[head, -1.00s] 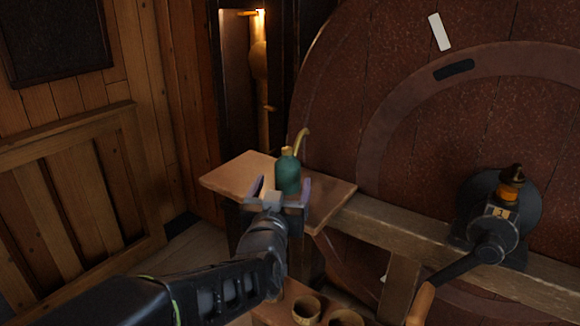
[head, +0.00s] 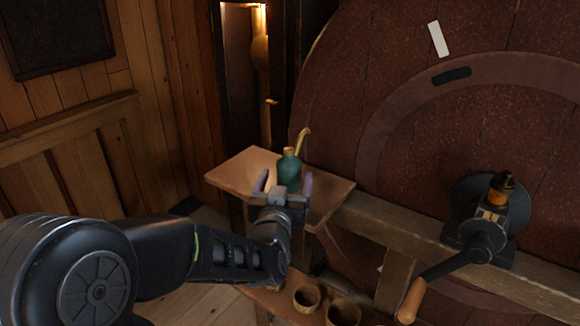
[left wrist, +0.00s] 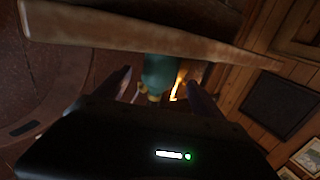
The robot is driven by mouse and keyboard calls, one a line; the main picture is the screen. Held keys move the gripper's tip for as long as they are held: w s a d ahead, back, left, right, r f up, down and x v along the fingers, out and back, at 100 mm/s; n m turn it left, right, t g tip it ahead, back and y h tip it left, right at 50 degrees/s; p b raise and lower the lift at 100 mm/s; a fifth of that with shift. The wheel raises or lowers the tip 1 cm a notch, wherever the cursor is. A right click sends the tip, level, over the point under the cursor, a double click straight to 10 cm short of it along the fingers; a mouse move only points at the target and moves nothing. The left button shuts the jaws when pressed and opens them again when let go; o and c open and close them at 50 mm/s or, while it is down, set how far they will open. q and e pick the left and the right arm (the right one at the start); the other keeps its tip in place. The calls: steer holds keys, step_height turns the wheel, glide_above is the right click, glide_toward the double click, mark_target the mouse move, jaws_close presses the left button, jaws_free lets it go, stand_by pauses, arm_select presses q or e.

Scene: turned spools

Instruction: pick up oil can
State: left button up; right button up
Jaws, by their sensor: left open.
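The oil can (head: 289,172) is a green can with a brass cap and a curved brass spout. It stands upright on a small wooden shelf (head: 235,172) in the head view. My left gripper (head: 285,182) is open in front of the can, its fingers to either side of the can's lower part as seen from the head. In the left wrist view the can (left wrist: 158,72) shows between the two open fingers (left wrist: 160,85), with the shelf edge (left wrist: 150,38) across the picture. Whether the fingers touch the can, I cannot tell. My right gripper is not in view.
A large dark red wheel (head: 420,130) stands behind the shelf. A black crank (head: 480,240) with a wooden handle (head: 412,300) is at the right on a beam. Wooden cups (head: 307,297) stand on a lower board. A panelled wall is at the left.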

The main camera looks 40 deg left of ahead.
mark_target(289, 148)
arm_select(q)
steer(key=shift+w+a, duration=0.1)
steer(key=shift+w+a, duration=0.15)
steer(key=shift+w, duration=0.15)
steer(key=p+x, duration=0.1)
steer(key=x, duration=0.3)
steer(key=shift+w+f, duration=0.1)
steer(key=shift+w, duration=0.05)
steer(key=c, duration=1.6)
step_height(289, 148, up, 10)
steer(key=shift+r, duration=0.1)
stand_by(0.6)
